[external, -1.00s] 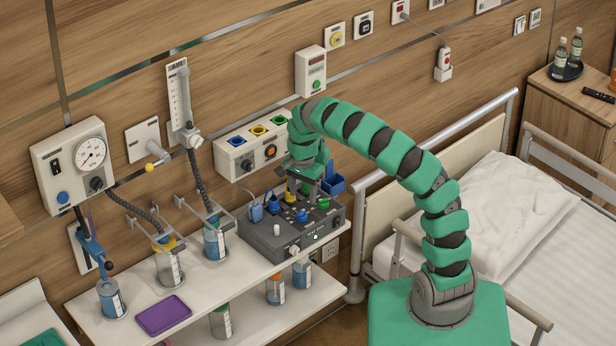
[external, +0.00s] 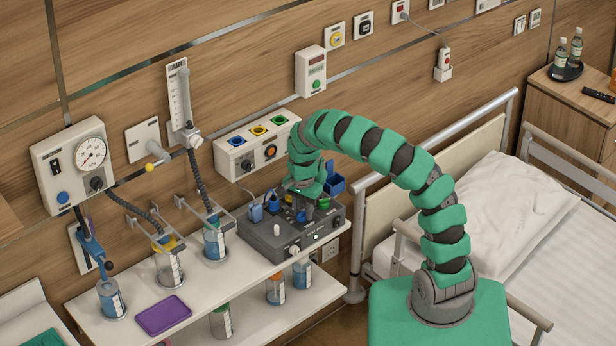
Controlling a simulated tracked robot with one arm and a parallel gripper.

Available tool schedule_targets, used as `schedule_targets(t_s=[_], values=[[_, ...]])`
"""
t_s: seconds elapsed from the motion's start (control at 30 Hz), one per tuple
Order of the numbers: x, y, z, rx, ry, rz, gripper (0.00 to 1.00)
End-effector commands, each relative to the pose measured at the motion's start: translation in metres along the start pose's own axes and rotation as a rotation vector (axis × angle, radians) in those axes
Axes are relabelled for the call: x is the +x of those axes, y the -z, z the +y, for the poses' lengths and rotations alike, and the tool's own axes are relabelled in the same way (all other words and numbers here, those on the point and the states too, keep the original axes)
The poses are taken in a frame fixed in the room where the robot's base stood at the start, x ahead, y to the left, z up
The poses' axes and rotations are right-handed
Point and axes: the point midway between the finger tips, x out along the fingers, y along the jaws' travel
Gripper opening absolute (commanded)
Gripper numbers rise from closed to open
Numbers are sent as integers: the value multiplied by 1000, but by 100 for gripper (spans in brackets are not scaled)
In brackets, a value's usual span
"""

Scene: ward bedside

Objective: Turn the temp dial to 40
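A dark grey control unit (external: 258,238) sits on the white shelf, with blue, yellow and green fittings on top. A pale upright knob (external: 276,230) stands on its left part, and another pale knob (external: 293,250) is on its front face beside a small lit indicator (external: 316,237). The labels are too small to read, so I cannot tell which control is the temp dial. My gripper (external: 305,214) points down over the right part of the unit's top, among the coloured fittings. Its fingertips are small and partly hidden, and I cannot tell whether they touch or hold anything.
The bed rail (external: 358,240) is close on the right.

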Motion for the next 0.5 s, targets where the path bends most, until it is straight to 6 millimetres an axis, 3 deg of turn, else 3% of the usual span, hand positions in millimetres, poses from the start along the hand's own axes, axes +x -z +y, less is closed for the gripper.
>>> schedule_targets(t_s=[0.5], values=[[0, 0, -1, -106, 2, 1, 8]])
